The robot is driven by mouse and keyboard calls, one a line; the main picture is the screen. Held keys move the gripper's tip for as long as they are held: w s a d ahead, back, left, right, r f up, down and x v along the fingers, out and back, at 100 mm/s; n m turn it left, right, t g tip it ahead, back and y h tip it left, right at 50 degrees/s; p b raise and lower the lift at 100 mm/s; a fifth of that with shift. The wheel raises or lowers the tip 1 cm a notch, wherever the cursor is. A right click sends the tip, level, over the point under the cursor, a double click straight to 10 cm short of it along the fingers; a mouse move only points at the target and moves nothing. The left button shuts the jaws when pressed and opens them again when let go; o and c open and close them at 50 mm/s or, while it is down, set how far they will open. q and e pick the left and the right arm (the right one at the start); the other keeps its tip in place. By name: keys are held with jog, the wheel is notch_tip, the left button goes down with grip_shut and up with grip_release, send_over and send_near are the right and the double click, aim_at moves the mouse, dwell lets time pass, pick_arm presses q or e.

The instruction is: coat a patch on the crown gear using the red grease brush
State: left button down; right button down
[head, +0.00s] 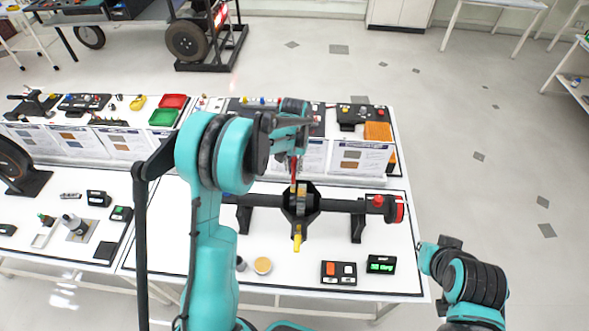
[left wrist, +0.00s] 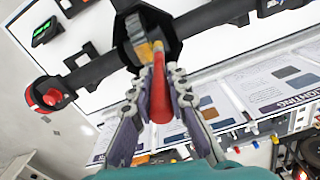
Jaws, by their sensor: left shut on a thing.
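My left gripper (head: 293,157) is above the middle of the bench, shut on the red grease brush (head: 293,172), which points down. In the left wrist view the fingers (left wrist: 162,98) close around the brush's red handle (left wrist: 161,100). The brush tip is at the black housing (head: 315,198) on the shaft, where the grey and tan crown gear (head: 300,203) sits; it also shows in the left wrist view (left wrist: 141,48). I cannot tell whether the tip touches the gear. My right arm is at the lower right, clear of the bench; its jaws cannot be made out.
The black shaft (head: 338,205) runs across stands, with a red end (head: 397,208) at right. A small round tin (head: 262,265), a switch box (head: 338,272) and a green display (head: 381,264) stand in front. Information panels line the back.

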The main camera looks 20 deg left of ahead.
aim_at(295, 160)
pick_arm(q)
jog(key=r, duration=0.1)
jog(key=r+p, duration=0.1)
jog(key=shift+w+d+r, duration=0.1)
jog(key=shift+d+r, duration=0.25)
jog(key=shift+a+r+p, duration=0.2)
jog(key=shift+r+p, duration=0.45)
jog(key=shift+r, duration=0.5)
jog(key=shift+d+r, duration=0.1)
jog(key=shift+r, duration=0.45)
